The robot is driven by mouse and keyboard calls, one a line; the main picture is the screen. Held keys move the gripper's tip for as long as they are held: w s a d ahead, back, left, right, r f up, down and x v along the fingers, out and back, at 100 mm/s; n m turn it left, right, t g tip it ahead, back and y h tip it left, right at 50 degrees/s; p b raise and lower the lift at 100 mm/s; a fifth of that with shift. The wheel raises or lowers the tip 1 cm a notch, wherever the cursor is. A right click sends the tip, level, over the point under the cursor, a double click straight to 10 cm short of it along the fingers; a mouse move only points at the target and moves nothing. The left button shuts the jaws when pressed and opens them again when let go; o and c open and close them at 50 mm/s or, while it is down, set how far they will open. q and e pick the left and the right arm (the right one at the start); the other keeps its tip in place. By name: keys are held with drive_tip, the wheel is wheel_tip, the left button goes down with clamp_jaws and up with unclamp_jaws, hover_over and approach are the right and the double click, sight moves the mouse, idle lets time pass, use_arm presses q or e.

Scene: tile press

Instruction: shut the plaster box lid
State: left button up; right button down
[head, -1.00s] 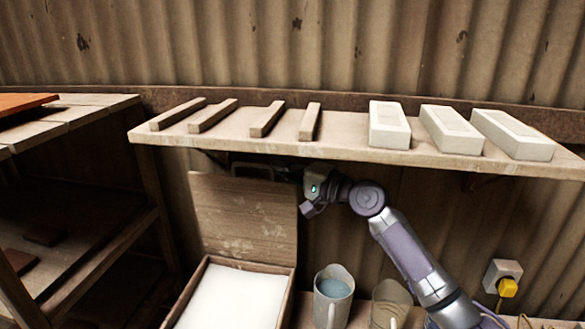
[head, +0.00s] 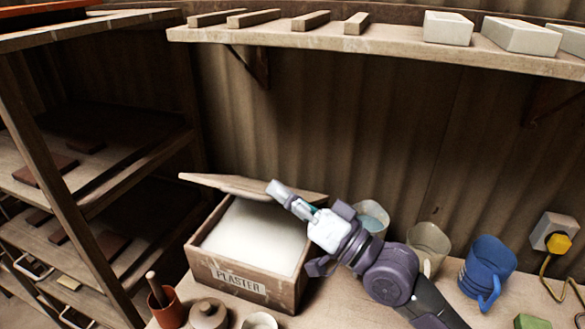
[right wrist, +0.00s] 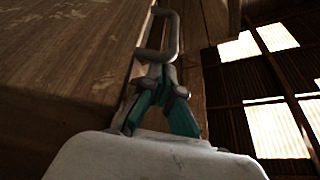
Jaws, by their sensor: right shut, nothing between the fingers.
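The wooden plaster box (head: 240,283) stands on the bench in the head view, with its label facing me and white plaster (head: 255,235) showing inside. Its wooden lid (head: 225,183) is part-way down, tilted over the back of the box and seen nearly edge-on. The box is still open at the front. My right gripper (head: 276,188) is shut and empty at the lid, its tip overlapping the lid's edge in view. In the right wrist view, wood (right wrist: 60,50) fills the left, and a grey metal loop (right wrist: 172,35) shows at the fingertips. Whether they touch is unclear. My left gripper is out of view.
A glass jug of bluish liquid (head: 372,217), a clear jug (head: 428,247) and a blue jug (head: 487,268) stand right of the box. A terracotta pot (head: 166,308) and a lidded jar (head: 208,314) stand in front. A shelf (head: 390,45) overhangs behind; a rack (head: 60,170) stands left.

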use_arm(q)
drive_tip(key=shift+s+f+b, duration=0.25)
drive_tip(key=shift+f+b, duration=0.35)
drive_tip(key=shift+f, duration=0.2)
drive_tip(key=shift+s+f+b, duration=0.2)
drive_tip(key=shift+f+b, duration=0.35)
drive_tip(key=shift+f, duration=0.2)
use_arm(e)
drive_tip(key=s+a+f, duration=0.1)
drive_tip(key=s+f, duration=0.2)
drive_tip(key=f, duration=0.3)
drive_tip(key=shift+s+a, duration=0.15)
drive_tip(key=shift+s, duration=0.05)
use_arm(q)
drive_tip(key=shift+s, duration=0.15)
use_arm(e)
drive_tip(key=shift+f, duration=0.1)
drive_tip(key=v, duration=1.2)
